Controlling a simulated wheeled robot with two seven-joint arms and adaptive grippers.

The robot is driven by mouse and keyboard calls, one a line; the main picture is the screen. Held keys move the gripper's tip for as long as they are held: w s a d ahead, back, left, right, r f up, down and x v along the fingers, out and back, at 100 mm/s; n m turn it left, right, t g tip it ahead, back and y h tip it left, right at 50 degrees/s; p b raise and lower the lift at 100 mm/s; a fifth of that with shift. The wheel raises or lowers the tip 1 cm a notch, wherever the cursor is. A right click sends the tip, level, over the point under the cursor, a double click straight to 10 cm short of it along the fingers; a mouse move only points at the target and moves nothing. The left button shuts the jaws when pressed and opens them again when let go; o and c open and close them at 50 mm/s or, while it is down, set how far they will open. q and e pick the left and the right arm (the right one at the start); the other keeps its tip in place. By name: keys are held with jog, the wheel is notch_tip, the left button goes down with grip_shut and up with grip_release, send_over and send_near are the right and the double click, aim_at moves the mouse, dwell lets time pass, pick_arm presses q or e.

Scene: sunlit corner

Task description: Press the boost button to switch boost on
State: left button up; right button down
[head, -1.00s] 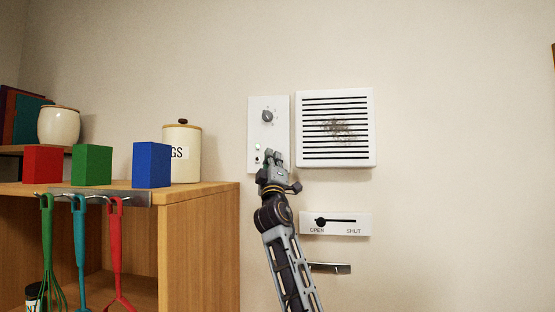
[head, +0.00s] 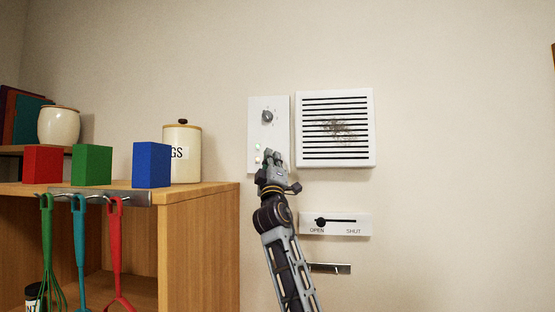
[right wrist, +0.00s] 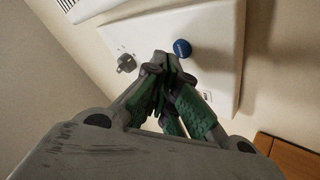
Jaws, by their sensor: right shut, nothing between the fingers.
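A white control panel (head: 282,108) is on the wall, with a dark knob (head: 267,117) near its top. Small pale-green lit spots (head: 258,147) show on its lower left. In the right wrist view a round blue button (right wrist: 182,48) stands on the panel (right wrist: 222,35), just beside my fingertips; I cannot tell whether they touch it. The knob (right wrist: 126,64) also shows there. My right gripper (head: 270,157) is shut and empty at the panel's lower part, hiding some of it. It also shows in the right wrist view (right wrist: 163,62). My left gripper is not in view.
A vent grille (head: 370,130) is right of the panel. Below it are an OPEN/SHUT slider (head: 335,229) and a metal bar (head: 329,268). A wooden shelf unit (head: 200,240) with coloured blocks, a jar (head: 181,135) and hanging utensils stands at left.

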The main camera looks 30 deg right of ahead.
jog(key=shift+s, duration=0.1)
dwell(0.3)
jog(key=shift+s+a, duration=0.95)
jog(key=shift+s, duration=0.25)
jog(key=shift+s+a, duration=0.9)
jog(key=shift+s, duration=0.25)
